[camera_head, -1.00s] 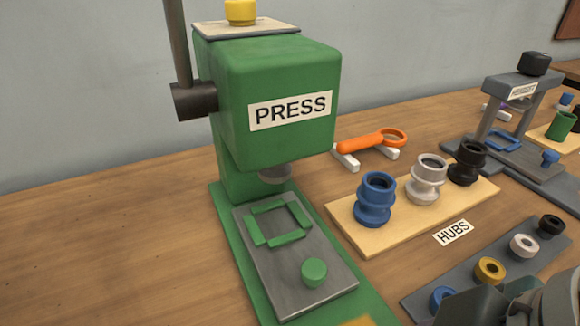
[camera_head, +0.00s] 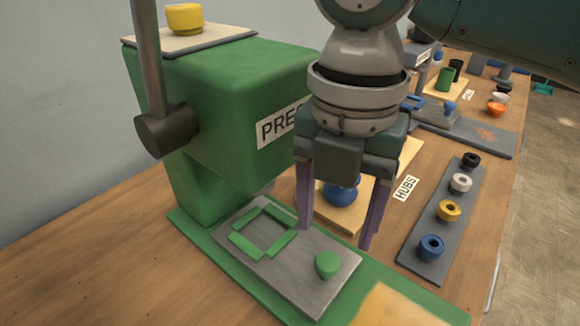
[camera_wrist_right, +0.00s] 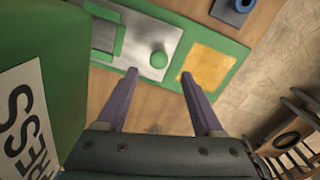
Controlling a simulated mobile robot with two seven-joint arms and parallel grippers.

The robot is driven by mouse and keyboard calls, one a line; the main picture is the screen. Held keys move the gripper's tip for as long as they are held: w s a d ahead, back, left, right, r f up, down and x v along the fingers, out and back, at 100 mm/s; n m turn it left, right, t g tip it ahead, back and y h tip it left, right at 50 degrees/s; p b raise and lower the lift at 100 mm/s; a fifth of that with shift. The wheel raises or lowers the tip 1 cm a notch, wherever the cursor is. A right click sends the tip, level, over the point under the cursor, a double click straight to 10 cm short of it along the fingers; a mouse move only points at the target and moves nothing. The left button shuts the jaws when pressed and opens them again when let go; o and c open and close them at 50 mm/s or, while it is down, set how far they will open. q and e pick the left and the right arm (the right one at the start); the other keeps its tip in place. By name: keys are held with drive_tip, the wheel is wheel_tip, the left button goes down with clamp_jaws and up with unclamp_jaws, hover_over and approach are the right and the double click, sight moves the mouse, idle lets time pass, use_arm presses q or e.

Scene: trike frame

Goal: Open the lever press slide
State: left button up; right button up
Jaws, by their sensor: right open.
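The green lever press (camera_head: 215,110) stands on the left of the head view, with a dark lever on its left side. Its grey slide plate (camera_head: 290,284) lies on the green base and carries a green square frame (camera_head: 240,245) and a round green knob (camera_head: 327,265). My right gripper (camera_head: 335,236) points down with purple fingers apart and empty, seemingly above the slide near the knob. In the right wrist view the knob (camera_wrist_right: 159,60) lies beyond the open fingers (camera_wrist_right: 158,74), not between them. My left gripper is not in view.
A board with hubs, including a blue hub (camera_head: 341,192), stands behind my right gripper. A grey strip (camera_head: 420,240) with several rings lies at the right. A yellow pad (camera_head: 400,308) is on the green base's front end. Bare table lies left of the press.

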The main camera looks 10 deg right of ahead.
sight(328, 261)
wheel_tip(328, 261, down, 6)
drive_tip(key=shift+b, duration=0.3)
clamp_jaws()
idle(0.4)
drive_tip(key=shift+r, duration=0.1)
idle(0.8)
